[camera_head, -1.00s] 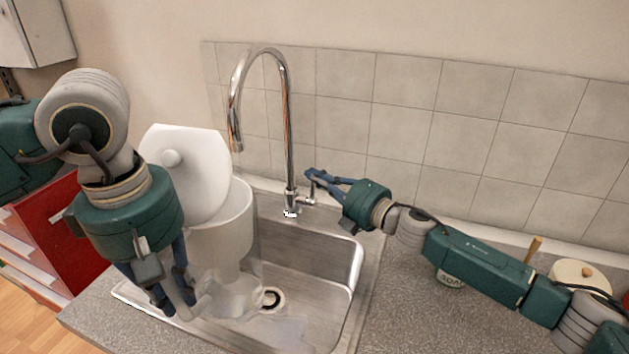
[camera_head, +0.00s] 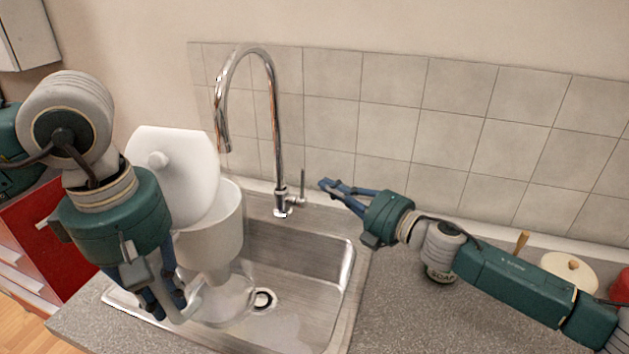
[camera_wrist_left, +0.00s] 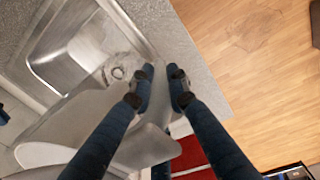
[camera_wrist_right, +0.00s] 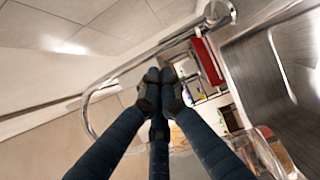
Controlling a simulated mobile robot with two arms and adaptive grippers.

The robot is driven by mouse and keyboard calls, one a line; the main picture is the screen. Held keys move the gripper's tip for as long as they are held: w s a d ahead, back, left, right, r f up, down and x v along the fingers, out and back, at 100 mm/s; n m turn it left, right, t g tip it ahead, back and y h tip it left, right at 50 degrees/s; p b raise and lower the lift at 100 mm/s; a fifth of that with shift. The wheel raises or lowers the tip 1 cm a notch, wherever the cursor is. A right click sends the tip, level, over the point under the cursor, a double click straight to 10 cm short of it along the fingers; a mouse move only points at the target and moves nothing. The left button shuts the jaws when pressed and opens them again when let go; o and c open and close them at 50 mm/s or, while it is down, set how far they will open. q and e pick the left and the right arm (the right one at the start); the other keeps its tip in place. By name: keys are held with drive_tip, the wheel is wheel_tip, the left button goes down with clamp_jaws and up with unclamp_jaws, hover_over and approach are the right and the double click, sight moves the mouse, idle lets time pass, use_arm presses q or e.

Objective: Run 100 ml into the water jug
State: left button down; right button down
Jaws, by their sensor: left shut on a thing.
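The white water jug (camera_head: 212,240) is over the left part of the sink, its lid (camera_head: 180,175) raised. It also shows in the left wrist view (camera_wrist_left: 75,120). My left gripper (camera_head: 172,308) is shut on the jug's handle, partly hidden by the gripper. The chrome tap (camera_head: 277,130) arches above, its spout end (camera_head: 224,145) near the jug's open top; I see no clear water stream. The tap lever (camera_head: 303,185) stands upright at the tap's base. My right gripper (camera_head: 323,184) is shut and empty, just right of the lever and apart from it. The water level inside the jug is hidden.
The steel sink (camera_head: 300,265) has open room right of the jug. A cream lidded pot (camera_head: 570,274) is farther right. The tiled wall (camera_head: 400,120) is close behind the tap.

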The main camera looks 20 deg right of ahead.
drive_tip(key=s+a+f+m+t+h, duration=0.1)
drive_tip(key=s+a+f+t+h, duration=0.1)
drive_tip(key=s+f, duration=0.35)
drive_tip(key=w+d+r+x, duration=0.1)
drive_tip(key=d+x, duration=0.1)
drive_tip(key=x, duration=0.9)
drive_tip(key=shift+w+r, duration=0.15)
drive_tip(key=shift+w, duration=0.1)
drive_tip(key=shift+w+d+r+h, duration=0.2)
drive_tip(key=shift+w+d+h, duration=0.2)
drive_tip(key=shift+w, duration=0.1)
